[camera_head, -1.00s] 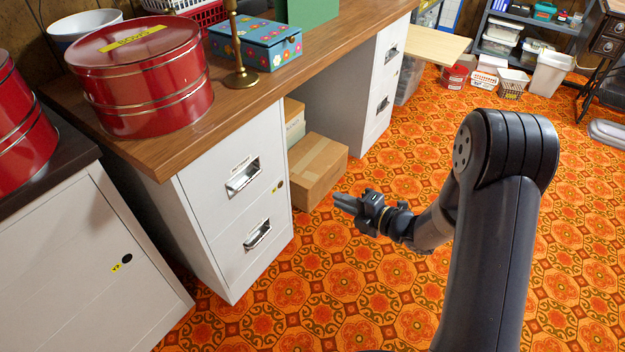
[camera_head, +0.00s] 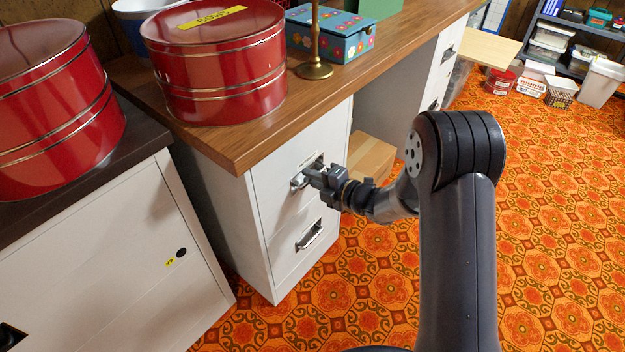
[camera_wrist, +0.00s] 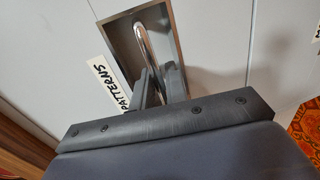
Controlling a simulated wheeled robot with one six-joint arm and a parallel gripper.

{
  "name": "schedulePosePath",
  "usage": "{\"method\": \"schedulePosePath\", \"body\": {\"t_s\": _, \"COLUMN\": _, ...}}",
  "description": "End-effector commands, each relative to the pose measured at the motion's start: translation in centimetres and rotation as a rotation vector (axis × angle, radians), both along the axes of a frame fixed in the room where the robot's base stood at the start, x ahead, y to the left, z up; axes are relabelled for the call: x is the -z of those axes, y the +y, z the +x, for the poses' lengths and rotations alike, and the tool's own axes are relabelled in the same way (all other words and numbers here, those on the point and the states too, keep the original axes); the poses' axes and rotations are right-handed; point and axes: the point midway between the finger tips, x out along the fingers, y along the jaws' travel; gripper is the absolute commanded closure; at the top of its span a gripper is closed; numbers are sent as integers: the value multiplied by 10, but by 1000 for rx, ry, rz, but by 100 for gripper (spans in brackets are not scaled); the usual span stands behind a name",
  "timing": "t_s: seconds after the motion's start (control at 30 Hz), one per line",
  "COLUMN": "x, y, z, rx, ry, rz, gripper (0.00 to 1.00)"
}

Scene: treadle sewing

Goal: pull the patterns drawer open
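The patterns drawer (camera_head: 275,189) is the upper drawer of the white cabinet under the wooden desktop. It looks closed, its front flush with the cabinet. Its label (camera_wrist: 108,82) reads "PATTERNS" in the wrist view. The chrome handle (camera_wrist: 141,40) sits in a dark recessed plate beside the label; in the head view it is partly behind my gripper (camera_head: 308,178). In the wrist view my gripper (camera_wrist: 160,82) has its fingers at the handle, with the bar running down between them. The fingers stand apart with a gap; I see no firm grip on the bar.
A lower drawer handle (camera_head: 311,235) is below. A red tin (camera_head: 220,75) and a brass stand (camera_head: 314,68) stand on the desktop above. A cardboard box (camera_head: 370,158) is behind my gripper. The orange patterned floor in front of the cabinet is clear.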

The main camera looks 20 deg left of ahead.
Motion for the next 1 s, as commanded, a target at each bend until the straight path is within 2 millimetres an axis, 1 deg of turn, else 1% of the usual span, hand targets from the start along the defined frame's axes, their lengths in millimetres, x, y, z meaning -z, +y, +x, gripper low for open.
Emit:
{"method": "schedulePosePath", "body": {"t_s": 0.23, "x": 0, "y": 0, "z": 0, "rx": 0, "ry": 0, "rz": 0, "gripper": 87}}
{"method": "schedulePosePath", "body": {"t_s": 0.4, "x": 0, "y": 0, "z": 0, "rx": 0, "ry": 0, "rz": 0, "gripper": 100}}
{"method": "schedulePosePath", "body": {"t_s": 0.87, "x": 0, "y": 0, "z": 0, "rx": 0, "ry": 0, "rz": 0, "gripper": 100}}
{"method": "schedulePosePath", "body": {"t_s": 1.0, "x": -1, "y": -4, "z": -1, "rx": 1, "ry": 1, "rz": 0, "gripper": 100}}
